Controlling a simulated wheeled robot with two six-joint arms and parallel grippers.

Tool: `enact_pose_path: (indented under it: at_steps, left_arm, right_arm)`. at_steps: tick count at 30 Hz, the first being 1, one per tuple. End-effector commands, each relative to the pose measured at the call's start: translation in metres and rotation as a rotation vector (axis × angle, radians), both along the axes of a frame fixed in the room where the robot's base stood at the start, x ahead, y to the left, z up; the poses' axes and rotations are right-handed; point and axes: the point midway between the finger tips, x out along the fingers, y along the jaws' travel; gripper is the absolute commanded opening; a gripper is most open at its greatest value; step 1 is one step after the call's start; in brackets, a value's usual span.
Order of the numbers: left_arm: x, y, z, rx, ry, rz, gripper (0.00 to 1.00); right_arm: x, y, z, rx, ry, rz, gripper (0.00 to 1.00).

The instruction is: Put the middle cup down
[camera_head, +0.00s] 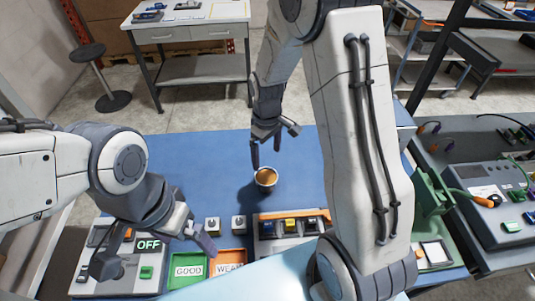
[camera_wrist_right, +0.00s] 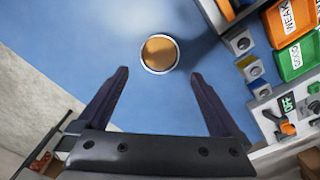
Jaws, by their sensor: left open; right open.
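The cup (camera_head: 266,177), small and white-rimmed with brown liquid, stands upright on the blue table (camera_head: 215,155). My right gripper (camera_head: 266,153) is open just behind the cup in the head view. In the right wrist view the cup (camera_wrist_right: 159,54) lies just beyond the tips of the open right gripper (camera_wrist_right: 159,73), centred between them, with nothing held. My left gripper (camera_head: 155,257) is open and empty over the panel marked OFF. No other cup shows; my right arm hides part of the table.
A green GOOD tray (camera_head: 188,268) and an orange WEAK tray (camera_head: 230,262) sit at the near edge. Beside them is a box with coloured buttons (camera_head: 291,225). A green device (camera_head: 431,192) stands at the right. The blue surface left of the cup is clear.

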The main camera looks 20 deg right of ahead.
Motion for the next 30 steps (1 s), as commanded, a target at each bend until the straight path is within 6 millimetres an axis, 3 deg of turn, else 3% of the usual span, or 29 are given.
enact_pose_path:
  at_steps: [4,14,24,30]
  left_arm:
    - [0.0,0.0,-0.004,0.0,0.0,0.0,1.0]
    - [0.0,0.0,-0.009,0.0,0.0,0.0,1.0]
    - [0.0,0.0,-0.001,0.0,0.0,0.0,1.0]
    - [0.0,0.0,0.002,0.0,0.0,0.0,1.0]
  right_arm:
    - [-0.004,0.0,0.001,-0.002,-0.017,-0.092,1.0]
    - [-0.017,-0.001,-0.012,0.021,-0.114,-0.557,1.0]
    - [-0.012,0.002,-0.054,0.024,-0.115,-0.587,1.0]
    - [-0.01,0.002,-0.066,0.025,-0.119,-0.586,1.0]
